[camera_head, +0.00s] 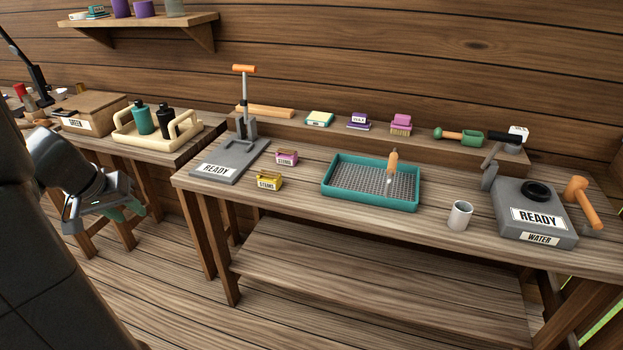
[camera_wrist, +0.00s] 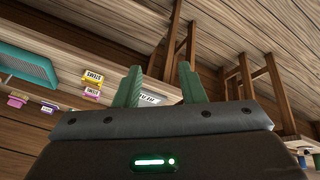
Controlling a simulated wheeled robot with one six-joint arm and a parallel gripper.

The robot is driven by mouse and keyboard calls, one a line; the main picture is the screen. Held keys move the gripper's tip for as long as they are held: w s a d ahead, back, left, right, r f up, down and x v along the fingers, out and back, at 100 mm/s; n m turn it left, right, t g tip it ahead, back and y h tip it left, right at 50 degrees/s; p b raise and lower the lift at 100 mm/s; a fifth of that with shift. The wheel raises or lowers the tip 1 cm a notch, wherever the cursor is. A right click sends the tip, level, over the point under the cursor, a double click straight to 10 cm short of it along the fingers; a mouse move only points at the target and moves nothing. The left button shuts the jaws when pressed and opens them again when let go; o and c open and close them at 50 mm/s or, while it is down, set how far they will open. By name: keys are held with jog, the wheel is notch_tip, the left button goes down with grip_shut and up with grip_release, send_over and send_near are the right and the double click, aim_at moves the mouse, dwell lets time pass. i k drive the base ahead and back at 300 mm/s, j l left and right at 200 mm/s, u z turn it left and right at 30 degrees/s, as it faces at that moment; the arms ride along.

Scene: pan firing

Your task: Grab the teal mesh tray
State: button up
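The teal mesh tray (camera_head: 368,200) sits on the middle of the wooden workbench, with a teal rim and a grey mesh floor. A tool with an orange handle (camera_head: 393,160) stands upright at the tray, toward its right half. The tray also shows at the left edge of the wrist view (camera_wrist: 25,66), partly cut off. My gripper (camera_head: 124,211) is at the left in the head view, well apart from the tray and in front of the benches. Its two green fingers (camera_wrist: 160,84) stand apart with nothing between them in the wrist view.
Pink (camera_head: 287,157) and yellow (camera_head: 268,181) stamp blocks and a grey press (camera_head: 222,162) stand left of the tray. A white cup (camera_head: 460,215) and a grey READY box (camera_head: 537,222) stand right. A raised ledge with several small items runs behind.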

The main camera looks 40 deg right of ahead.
aim_at(374, 172)
jog(key=l+z, duration=0.35)
jog(key=l, duration=0.25)
jog(key=l+z, duration=0.3)
jog(key=l, duration=0.3)
jog(key=i+l+z, duration=0.1)
jog(key=l+z, duration=0.25)
jog(key=l, duration=0.2)
jog(key=i+l, duration=0.1)
jog(key=l, duration=0.3)
